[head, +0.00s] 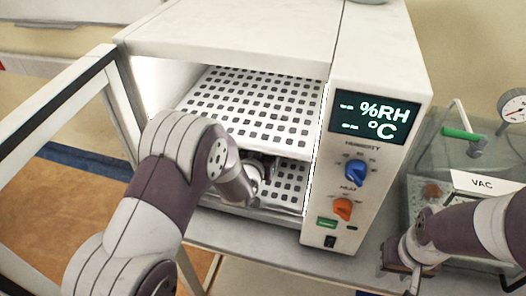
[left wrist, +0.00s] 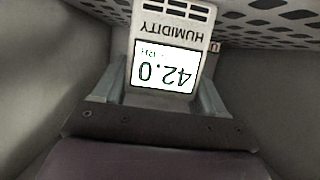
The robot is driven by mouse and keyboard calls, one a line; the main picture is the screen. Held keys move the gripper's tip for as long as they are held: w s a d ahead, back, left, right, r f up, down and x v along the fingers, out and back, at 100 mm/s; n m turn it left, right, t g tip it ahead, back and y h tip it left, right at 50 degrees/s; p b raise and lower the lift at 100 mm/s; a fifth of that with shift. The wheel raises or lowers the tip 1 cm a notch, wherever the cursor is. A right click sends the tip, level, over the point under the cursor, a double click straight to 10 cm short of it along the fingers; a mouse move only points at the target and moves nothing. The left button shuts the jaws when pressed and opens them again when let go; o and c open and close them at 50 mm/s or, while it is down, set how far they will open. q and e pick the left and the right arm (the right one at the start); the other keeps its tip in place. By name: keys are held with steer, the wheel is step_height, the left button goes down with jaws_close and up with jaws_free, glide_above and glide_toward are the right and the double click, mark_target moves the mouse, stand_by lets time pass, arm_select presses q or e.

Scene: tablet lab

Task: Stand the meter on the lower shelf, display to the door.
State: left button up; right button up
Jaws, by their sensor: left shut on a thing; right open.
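The meter (left wrist: 168,60) is a pale box with a lit display reading 42.0, a HUMIDITY label and vent slots. Its display faces the left wrist camera and its lettering appears upside down there. My left gripper (left wrist: 158,97) is shut on the meter, a finger on each side. In the head view my left arm reaches into the open chamber, between the upper shelf (head: 250,105) and the lower shelf (head: 291,181); the meter is mostly hidden there. Contact between meter and shelf cannot be told. My right gripper (head: 402,264) is open, outside at the right.
The chamber's door (head: 55,110) stands open at the left. The control panel (head: 360,165) with blue and orange knobs is right of the opening. A clear VAC box (head: 465,155) with a green-handled lid and a gauge (head: 514,107) stands at the far right, close to my right arm.

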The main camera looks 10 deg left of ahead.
arm_select(q)
steer(key=shift+s+f+b, duration=0.1)
steer(key=shift+f+b, duration=0.1)
steer(key=shift+b, duration=0.1)
steer(key=o, duration=1.1)
steer(key=shift+o, duration=0.2)
steer(key=shift+r, duration=0.1)
steer(key=shift+r+p, duration=0.25)
steer(key=shift+p, duration=0.1)
steer(key=b+v, duration=0.1)
steer(key=v, duration=1)
steer(key=s+a+f+g, duration=0.1)
steer(key=s+f+g, duration=0.1)
steer(key=s+g, duration=0.4)
steer(key=s+a+f+g, duration=0.1)
steer(key=s+f+g, duration=0.2)
steer(key=s+g, duration=0.3)
steer(key=s, duration=0.4)
steer(key=shift+a, duration=0.35)
